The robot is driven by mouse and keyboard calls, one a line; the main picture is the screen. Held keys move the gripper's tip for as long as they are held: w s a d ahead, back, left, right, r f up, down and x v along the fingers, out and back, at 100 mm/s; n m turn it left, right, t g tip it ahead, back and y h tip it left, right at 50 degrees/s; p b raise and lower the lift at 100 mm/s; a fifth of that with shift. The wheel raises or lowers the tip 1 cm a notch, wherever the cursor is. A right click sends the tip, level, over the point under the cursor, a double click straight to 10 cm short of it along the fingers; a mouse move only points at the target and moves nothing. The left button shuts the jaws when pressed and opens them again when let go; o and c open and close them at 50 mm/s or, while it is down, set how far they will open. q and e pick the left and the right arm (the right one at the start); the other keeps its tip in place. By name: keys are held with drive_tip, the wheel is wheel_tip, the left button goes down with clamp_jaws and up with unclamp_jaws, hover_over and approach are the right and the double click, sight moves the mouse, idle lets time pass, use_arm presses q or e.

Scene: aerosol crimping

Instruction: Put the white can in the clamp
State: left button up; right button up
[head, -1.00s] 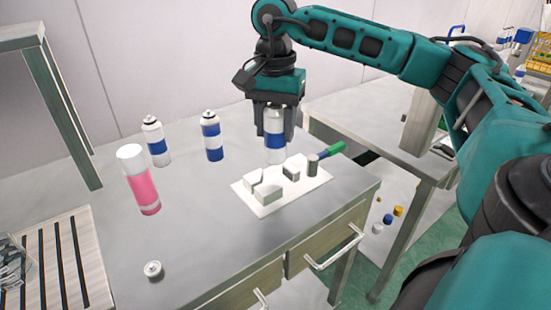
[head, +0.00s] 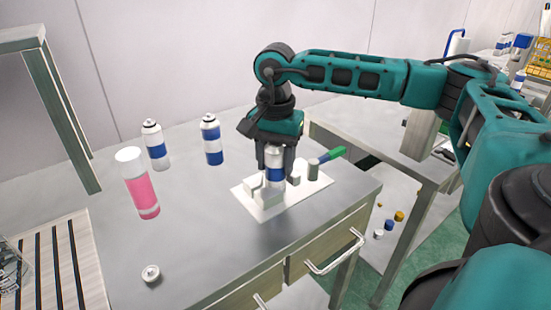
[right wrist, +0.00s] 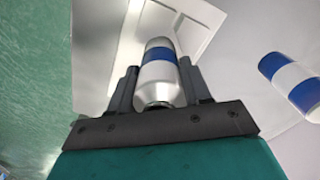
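The white can (head: 274,155) with a blue band is upright in my right gripper (head: 276,172), whose fingers are closed on its sides. It also shows between the fingers in the right wrist view (right wrist: 158,75). The clamp (head: 284,207) is a white plate with light blocks and a green-handled lever (head: 331,154) on its right. The can's lower end is down among the blocks. Whether it touches the plate is hidden by the front blocks and fingers. My left gripper is not in view.
Two blue-and-white cans (head: 155,145) (head: 212,140) and a pink can (head: 143,187) stand left of the clamp. A small round white part (head: 151,273) lies near the front. A slatted rack (head: 60,265) is at the left. The table between is clear.

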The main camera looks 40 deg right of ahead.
drive_tip(key=o, duration=0.4)
drive_tip(key=shift+r, duration=0.15)
drive_tip(key=shift+r, duration=0.25)
wheel_tip(320, 180, up, 12)
drive_tip(key=shift+f+p, duration=0.2)
drive_tip(key=shift+p, duration=0.45)
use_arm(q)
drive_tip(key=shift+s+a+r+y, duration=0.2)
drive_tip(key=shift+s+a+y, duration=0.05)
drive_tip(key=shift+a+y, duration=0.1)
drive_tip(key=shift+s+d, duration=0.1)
